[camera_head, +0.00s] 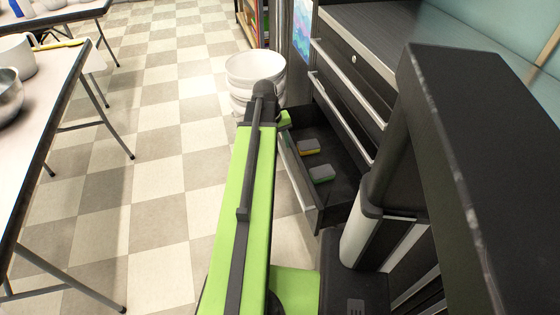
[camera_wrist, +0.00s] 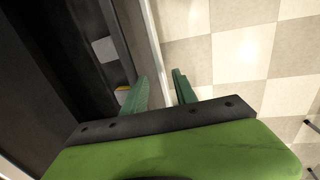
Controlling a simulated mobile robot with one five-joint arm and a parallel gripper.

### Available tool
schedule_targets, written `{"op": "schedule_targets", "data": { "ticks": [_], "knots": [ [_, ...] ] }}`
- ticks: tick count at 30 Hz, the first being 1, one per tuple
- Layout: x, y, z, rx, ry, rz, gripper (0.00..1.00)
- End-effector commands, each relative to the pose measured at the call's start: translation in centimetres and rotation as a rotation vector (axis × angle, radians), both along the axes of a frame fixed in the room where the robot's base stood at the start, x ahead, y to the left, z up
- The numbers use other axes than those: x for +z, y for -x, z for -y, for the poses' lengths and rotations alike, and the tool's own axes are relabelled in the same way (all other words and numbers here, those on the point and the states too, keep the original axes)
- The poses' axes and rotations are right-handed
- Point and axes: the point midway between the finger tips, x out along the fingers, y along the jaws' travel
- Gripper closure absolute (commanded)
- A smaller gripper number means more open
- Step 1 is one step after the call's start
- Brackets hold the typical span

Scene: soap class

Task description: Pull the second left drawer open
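A dark drawer (camera_head: 338,176) of the black cabinet stands pulled out, with a light front edge (camera_head: 297,172). Sponges lie inside it, one grey and yellow (camera_head: 308,146) and one grey and green (camera_head: 322,174). My gripper (camera_head: 286,118) is at the far end of this drawer's front, mostly hidden behind my green arm. In the wrist view, the green fingers of my gripper (camera_wrist: 160,88) are apart, with the light drawer front (camera_wrist: 154,50) running between them. One finger is on the drawer's inner side, the other on the floor side. Contact is unclear.
Closed drawers with metal handles (camera_head: 345,108) are above the open one. A stack of white bowls or buckets (camera_head: 255,72) stands on the floor beyond my gripper. Tables (camera_head: 38,130) are at the left. The checkered floor (camera_head: 150,150) between is clear.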

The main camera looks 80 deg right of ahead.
Motion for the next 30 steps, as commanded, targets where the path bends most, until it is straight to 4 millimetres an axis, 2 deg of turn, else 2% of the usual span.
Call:
{"op": "schedule_targets", "data": {
  "ticks": [1, 3, 12, 20, 30],
  "knots": [
    [-1.65, 0.14, 0.09, 0.000, 0.000, 0.000, 0.66],
    [-2.18, 0.27, 0.15, 0.000, 0.000, 0.000, 0.66],
    [-2.08, 0.35, 0.17, 0.001, 0.000, 0.000, 0.66],
    [-2.09, 0.34, 0.18, 0.001, 0.000, 0.000, 0.98],
    [-2.08, 0.32, 0.18, 0.001, 0.000, -0.001, 1.00]
  ]
}}
